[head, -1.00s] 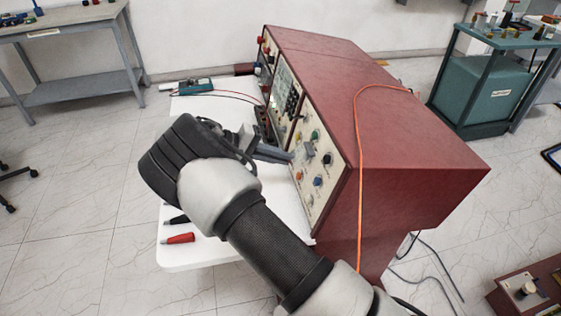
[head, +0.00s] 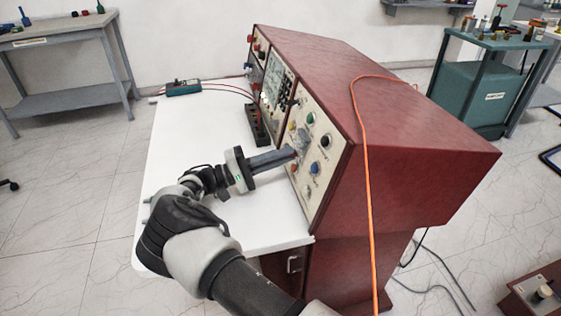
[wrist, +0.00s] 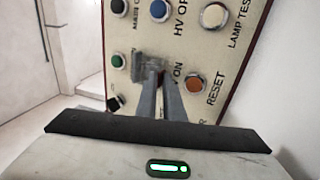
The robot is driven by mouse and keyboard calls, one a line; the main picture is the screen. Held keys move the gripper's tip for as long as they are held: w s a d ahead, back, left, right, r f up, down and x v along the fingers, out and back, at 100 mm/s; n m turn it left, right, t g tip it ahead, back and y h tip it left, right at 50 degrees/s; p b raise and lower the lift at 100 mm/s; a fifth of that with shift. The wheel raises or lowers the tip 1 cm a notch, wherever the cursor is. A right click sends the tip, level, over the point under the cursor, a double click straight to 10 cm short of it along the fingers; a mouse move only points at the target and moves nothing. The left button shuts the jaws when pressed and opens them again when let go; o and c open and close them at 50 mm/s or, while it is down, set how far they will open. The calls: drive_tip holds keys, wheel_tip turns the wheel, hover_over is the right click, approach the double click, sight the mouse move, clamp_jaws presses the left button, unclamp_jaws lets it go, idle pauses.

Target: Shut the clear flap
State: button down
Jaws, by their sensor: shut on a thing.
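The clear flap (wrist: 148,66) shows in the wrist view as a small see-through grey box shape among the buttons on the cream panel (wrist: 225,62). In the head view the flap (head: 301,138) is a small pale patch on the sloped front panel. My gripper (wrist: 162,78) has its fingers close together at the flap's lower edge, shut on it. In the head view my gripper (head: 293,152) reaches the panel from the left. The fingertips partly hide the flap, and I cannot tell its exact angle.
The panel belongs to a red console (head: 410,120) with an orange cable (head: 365,150) over it. Buttons surround the flap closely, including an orange RESET button (wrist: 195,83) and a blue one (wrist: 158,10). A white tabletop (head: 185,140) lies below; a meter (head: 184,87) stands at its back.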

drive_tip(key=shift+w+d+f, duration=0.1)
drive_tip(key=shift+d, duration=0.2)
drive_tip(key=c, duration=1.9)
unclamp_jaws()
drive_tip(key=shift+d, duration=0.1)
